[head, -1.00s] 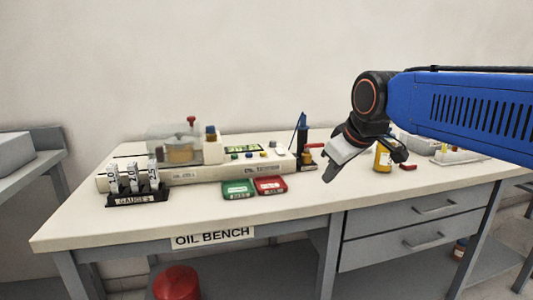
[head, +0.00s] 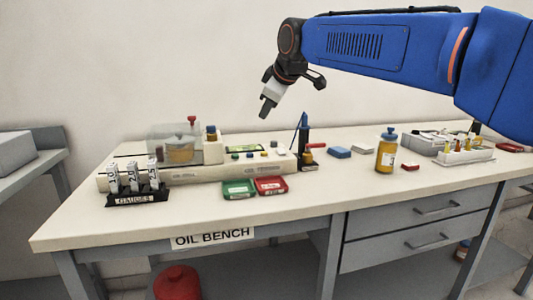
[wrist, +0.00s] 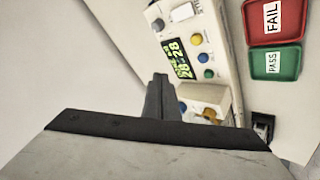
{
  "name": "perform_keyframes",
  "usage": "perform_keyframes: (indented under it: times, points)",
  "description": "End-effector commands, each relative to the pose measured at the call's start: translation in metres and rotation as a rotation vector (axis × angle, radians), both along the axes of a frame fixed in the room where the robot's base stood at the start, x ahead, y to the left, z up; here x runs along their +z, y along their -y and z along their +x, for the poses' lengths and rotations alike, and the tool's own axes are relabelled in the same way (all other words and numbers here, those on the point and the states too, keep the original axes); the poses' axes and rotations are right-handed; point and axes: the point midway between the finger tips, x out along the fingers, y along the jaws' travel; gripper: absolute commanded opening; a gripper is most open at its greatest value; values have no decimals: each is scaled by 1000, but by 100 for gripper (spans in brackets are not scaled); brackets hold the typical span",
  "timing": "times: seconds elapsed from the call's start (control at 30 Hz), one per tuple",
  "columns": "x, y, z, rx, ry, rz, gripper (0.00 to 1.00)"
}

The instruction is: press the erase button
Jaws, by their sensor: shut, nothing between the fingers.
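The oil tester (head: 182,174) is a long cream unit on the bench. Its panel has a green button (head: 235,156), a blue button (head: 249,155) and a yellow button (head: 264,154) in a row. In the wrist view I see the green (wrist: 208,73), blue (wrist: 203,57) and yellow (wrist: 196,39) buttons beside the lit display (wrist: 180,60). I cannot read which one is erase. My gripper (head: 266,108) is shut and empty, pointing down in the air above the panel, apart from it. Its fingers also show in the wrist view (wrist: 160,96).
A clear-covered oil cup (head: 180,150) and a blue-capped bottle stand left of the buttons. Green (head: 239,188) and red (head: 271,184) trays lie in front. A dark upright stand (head: 304,138) rises right of the panel.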

Motion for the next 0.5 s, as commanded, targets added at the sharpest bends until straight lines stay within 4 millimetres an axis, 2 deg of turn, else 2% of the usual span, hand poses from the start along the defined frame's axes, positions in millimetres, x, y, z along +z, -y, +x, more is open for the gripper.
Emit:
perform_keyframes:
  times: [0.33,0.5]
  points:
    - [0,0,0,1,1,0,0]
    - [-7,0,0,1,0,-1,0]
